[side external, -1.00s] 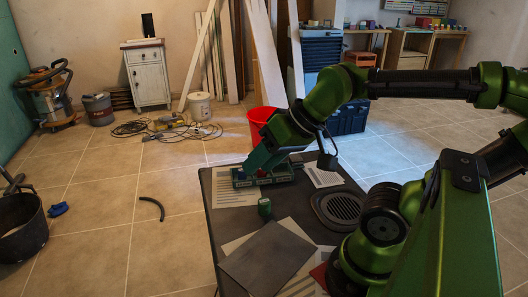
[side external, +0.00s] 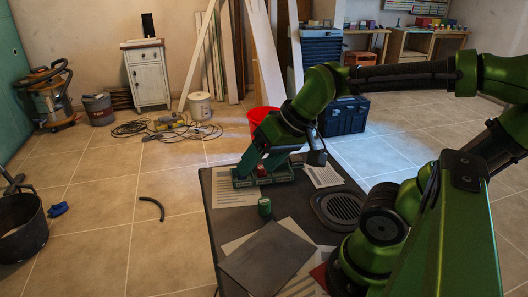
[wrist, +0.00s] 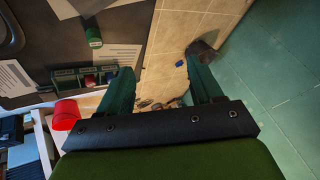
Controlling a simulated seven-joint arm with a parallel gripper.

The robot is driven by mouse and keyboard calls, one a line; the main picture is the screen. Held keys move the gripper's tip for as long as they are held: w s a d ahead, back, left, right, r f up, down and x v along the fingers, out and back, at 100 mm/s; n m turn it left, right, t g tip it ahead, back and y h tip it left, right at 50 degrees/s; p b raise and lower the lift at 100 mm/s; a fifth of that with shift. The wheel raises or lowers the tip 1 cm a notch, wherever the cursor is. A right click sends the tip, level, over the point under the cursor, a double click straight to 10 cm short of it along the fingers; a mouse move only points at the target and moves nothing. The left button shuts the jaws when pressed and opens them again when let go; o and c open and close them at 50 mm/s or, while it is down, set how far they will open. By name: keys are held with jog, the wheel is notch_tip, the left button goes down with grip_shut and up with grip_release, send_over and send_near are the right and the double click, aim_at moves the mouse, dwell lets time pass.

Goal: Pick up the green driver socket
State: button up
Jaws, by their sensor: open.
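The green driver socket (side external: 264,207) is a small green cylinder standing on the dark table, in front of a green rack (side external: 243,181). In the wrist view the socket (wrist: 94,37) is at the upper left, outside the space between my fingers. My gripper (side external: 256,168) is open and empty, above and behind the socket, over or near the rack in the side view. Both green fingers show in the wrist view, spread wide with floor visible between them, and no contact with the socket shows.
The rack holds small coloured pieces, including a red one (side external: 261,169). Printed sheets, a grey panel (side external: 268,258) and a round black grille (side external: 341,208) lie on the table. A red bucket (side external: 260,116) stands behind. The table's left edge is close to the socket.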

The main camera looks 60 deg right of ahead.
jog(key=w+d+f+g+h, duration=0.1)
jog(key=w+d+f+g, duration=0.2)
jog(key=d, duration=0.3)
jog(key=w+d+f+g+h, duration=0.1)
jog(key=w+d+f+g, duration=0.15)
jog(key=d, duration=0.25)
send_over(264, 201)
jog(key=shift+g, duration=0.35)
jog(key=f, duration=1)
jog(key=shift+s+f, duration=0.15)
jog(key=shift+s, duration=0.2)
jog(key=shift+w+f, duration=0.15)
jog(key=shift+f, duration=1.45)
jog(key=shift+w+f, duration=0.15)
jog(key=shift+f, duration=1.4)
jog(key=shift+d, duration=0.1)
jog(key=c, duration=1.1)
